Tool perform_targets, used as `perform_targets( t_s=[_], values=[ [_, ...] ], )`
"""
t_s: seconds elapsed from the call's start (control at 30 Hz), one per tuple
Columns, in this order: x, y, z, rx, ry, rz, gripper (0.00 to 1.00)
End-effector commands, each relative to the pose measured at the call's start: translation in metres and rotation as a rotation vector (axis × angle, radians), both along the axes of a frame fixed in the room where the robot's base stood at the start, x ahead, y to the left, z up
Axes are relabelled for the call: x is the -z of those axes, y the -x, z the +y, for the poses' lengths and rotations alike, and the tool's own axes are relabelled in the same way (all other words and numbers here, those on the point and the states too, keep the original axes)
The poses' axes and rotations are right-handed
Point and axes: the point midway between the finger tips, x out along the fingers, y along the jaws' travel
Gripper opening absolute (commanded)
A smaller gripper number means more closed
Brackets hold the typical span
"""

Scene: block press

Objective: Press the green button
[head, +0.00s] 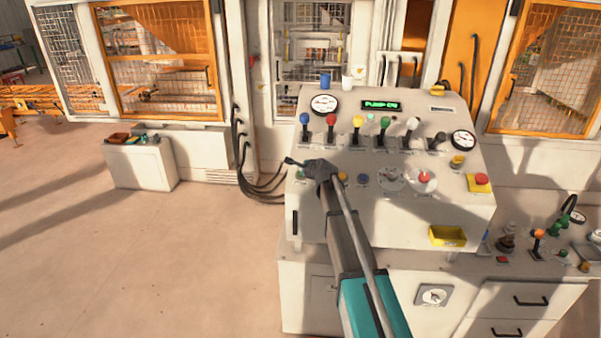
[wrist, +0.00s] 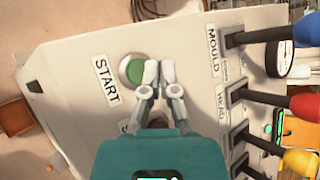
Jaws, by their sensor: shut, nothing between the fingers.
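The round green button (wrist: 131,69) sits in a pale ring beside a START label (wrist: 105,82) in the wrist view. In the head view the green button (head: 299,175) shows at the left edge of the sloped control panel (head: 345,220). My gripper (wrist: 158,70) is shut and empty, its fingertips together at the button's right edge in the wrist view. In the head view my gripper (head: 290,161) is over the panel's left edge, by the button. I cannot tell whether the tips touch the panel. My gripper hides part of another control below the button.
A row of coloured levers (head: 331,122) stands on the upper panel, with red, blue and yellow knobs near my gripper in the wrist view. A red button on a yellow base (head: 480,181) and a yellow tray (head: 447,236) are at the right. Black cables (head: 252,180) hang at the left.

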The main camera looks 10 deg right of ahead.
Motion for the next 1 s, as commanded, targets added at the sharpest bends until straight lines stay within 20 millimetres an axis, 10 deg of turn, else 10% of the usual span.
perform_targets(
  t_s=[1.0],
  values=[
    [-0.048, 0.021, 0.006, 0.0, 0.0, 0.0, 0.0]
  ],
)
